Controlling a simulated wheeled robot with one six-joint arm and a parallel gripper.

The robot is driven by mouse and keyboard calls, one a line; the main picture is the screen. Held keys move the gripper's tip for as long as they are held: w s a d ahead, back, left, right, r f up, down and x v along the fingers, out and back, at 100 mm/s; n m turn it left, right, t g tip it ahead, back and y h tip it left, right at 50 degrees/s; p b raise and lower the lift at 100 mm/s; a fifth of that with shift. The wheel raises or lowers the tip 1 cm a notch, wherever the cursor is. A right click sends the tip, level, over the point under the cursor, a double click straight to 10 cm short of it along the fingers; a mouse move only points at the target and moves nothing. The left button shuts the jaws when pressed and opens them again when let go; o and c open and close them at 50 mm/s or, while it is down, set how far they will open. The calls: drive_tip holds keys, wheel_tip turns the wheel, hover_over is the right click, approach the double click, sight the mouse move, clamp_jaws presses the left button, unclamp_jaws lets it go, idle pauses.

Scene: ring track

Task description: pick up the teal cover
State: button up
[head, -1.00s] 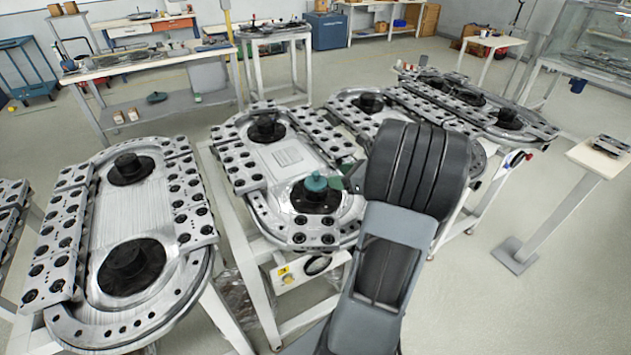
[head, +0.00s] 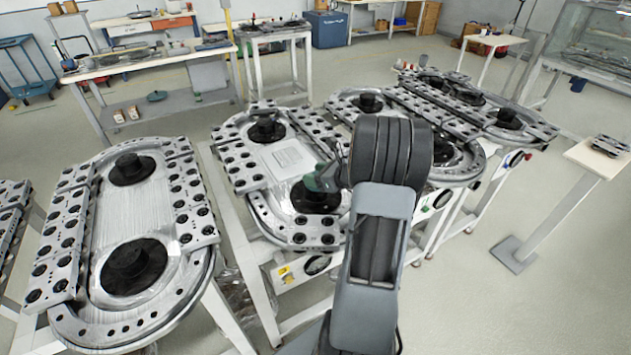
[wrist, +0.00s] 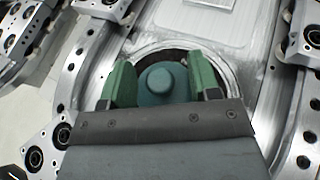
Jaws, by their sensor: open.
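The teal cover (wrist: 165,85) has a round knob on top and sits over the dark round hub at the near end of the middle ring track (head: 282,160). In the wrist view it lies between the two green fingers of my gripper (wrist: 164,82), one on each side. The gripper is open, and I cannot tell whether either finger touches the cover. In the head view the cover (head: 318,184) is partly hidden by my gripper (head: 328,172) and arm.
Another ring track (head: 65,325) with two black hubs stands at the left. More tracks (head: 475,175) stand at the right behind my arm. Raised metal blocks with black holes (wrist: 70,60) flank the cover. A small stand (head: 600,160) is at the far right, with open floor around it.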

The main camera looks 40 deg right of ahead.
drive_tip(key=shift+c, duration=0.3)
drive_tip(key=c, duration=0.9)
